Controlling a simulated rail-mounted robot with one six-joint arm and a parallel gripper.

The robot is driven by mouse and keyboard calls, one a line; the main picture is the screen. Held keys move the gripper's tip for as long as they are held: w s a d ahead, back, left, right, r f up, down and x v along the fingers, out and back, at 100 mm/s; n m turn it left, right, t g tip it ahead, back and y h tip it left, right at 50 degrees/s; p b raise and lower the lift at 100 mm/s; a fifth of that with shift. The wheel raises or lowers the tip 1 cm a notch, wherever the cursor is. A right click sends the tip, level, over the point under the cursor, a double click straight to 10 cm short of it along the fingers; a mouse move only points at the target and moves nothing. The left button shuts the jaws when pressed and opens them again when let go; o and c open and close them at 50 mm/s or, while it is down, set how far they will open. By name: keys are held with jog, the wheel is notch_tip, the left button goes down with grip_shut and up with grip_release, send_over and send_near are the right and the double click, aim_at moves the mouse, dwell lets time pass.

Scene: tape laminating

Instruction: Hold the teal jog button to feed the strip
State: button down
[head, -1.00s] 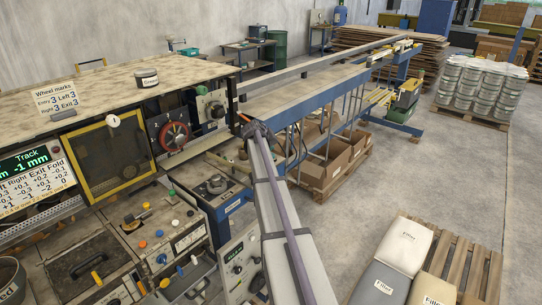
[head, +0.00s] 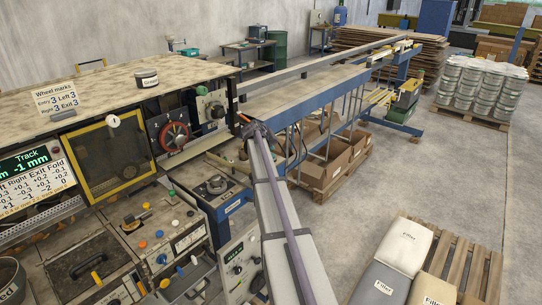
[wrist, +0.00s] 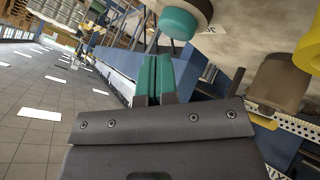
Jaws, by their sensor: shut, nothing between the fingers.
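In the head view my arm's far end is at the machine, and the fingers cannot be made out there.
A brown knob (wrist: 282,82) and a yellow button (wrist: 309,48) stand right of my fingers. The head view shows a track display (head: 25,160) reading -1 mm, a red handwheel (head: 173,137) and a long outfeed table (head: 290,97).

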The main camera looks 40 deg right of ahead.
dwell(0.4)
jog(key=shift+f+b, duration=0.45)
